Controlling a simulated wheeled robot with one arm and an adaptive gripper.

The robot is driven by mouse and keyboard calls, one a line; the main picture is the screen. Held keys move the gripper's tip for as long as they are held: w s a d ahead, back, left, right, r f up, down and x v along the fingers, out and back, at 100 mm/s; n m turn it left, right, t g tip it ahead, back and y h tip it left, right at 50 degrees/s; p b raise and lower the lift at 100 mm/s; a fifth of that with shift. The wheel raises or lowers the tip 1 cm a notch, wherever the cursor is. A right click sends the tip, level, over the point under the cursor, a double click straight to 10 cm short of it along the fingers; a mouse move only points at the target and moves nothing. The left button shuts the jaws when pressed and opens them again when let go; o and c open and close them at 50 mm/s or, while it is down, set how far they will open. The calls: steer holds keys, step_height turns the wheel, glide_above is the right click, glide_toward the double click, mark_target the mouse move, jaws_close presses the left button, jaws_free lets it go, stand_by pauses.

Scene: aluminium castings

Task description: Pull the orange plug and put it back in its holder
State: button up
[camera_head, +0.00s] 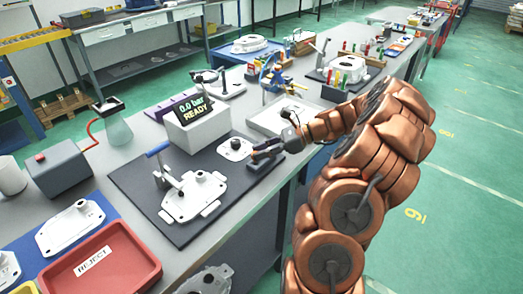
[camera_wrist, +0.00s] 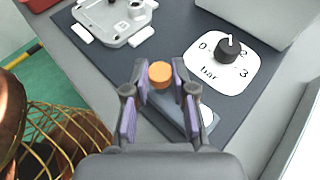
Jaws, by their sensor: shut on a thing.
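The orange plug (camera_wrist: 160,74) shows as a round orange cap between the fingers of my gripper (camera_wrist: 160,92) in the wrist view. My gripper is shut on it, with a purple-padded finger on each side. Below it lies a dark grey block (camera_wrist: 176,121), seemingly the holder, with a pale round spot near its right end. I cannot tell whether the plug sits in the block or just above it. In the head view my gripper (camera_head: 268,151) is low over the mat's right edge. The pale casting (camera_head: 193,196) lies left of it, also at the top of the wrist view (camera_wrist: 115,18).
A dial plate with a black knob (camera_head: 236,148) lies just beyond my gripper. Behind it stands a display box (camera_head: 197,128) reading "0.0 bar READY". A toggle clamp (camera_head: 160,165) stands at the casting. A red REJECT tray (camera_head: 135,258) is at front left. The dark mat (camera_head: 135,185) has bare room.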

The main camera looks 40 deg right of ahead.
steer(key=shift+f, duration=1.1)
steer(key=o, duration=0.8)
steer(key=shift+c, duration=0.2)
steer(key=v, duration=1.2)
